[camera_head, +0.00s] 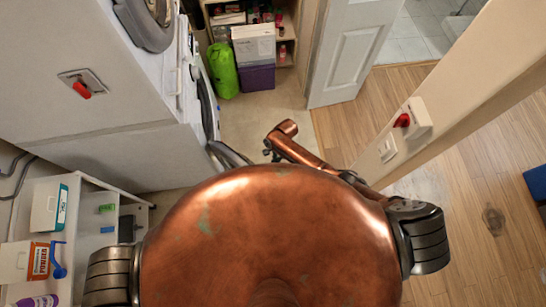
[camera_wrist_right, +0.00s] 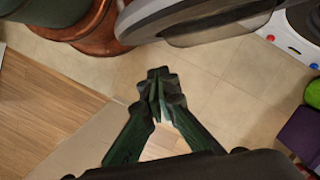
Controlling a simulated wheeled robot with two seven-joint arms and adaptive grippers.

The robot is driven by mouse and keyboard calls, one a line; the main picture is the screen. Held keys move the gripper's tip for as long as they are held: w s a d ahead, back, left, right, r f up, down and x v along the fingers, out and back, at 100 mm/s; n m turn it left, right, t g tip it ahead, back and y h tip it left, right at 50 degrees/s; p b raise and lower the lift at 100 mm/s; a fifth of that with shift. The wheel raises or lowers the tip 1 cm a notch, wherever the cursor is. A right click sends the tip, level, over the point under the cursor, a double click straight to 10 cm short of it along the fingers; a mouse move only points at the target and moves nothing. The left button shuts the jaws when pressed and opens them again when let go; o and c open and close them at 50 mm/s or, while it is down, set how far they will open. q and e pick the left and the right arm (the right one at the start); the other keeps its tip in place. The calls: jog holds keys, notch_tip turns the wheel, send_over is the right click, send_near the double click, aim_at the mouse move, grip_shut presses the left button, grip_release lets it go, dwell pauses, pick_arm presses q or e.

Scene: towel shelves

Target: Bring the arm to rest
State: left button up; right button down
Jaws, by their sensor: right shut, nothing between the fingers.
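My right gripper (camera_wrist_right: 158,85) shows in the right wrist view with its dark green fingers together and nothing between them. It hangs over bare tiled floor. In the head view my copper right arm reaches forward past my body, and a small dark part of the gripper (camera_head: 269,150) shows beside the arm's end. The open round washer door (camera_wrist_right: 195,18) lies beyond the fingertips in the wrist view, apart from them in the picture. My left gripper is not in view.
White machines (camera_head: 130,90) stand at the left, with a shelf cart (camera_head: 85,182) of laundry goods in front. A green bag (camera_head: 222,70) and purple box (camera_head: 257,78) stand at the back. A door (camera_head: 345,50) and wall edge (camera_head: 450,85) bound the right.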

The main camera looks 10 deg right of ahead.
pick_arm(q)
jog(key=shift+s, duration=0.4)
pick_arm(e)
jog(key=shift+v, duration=1.8)
jog(key=shift+f, duration=0.1)
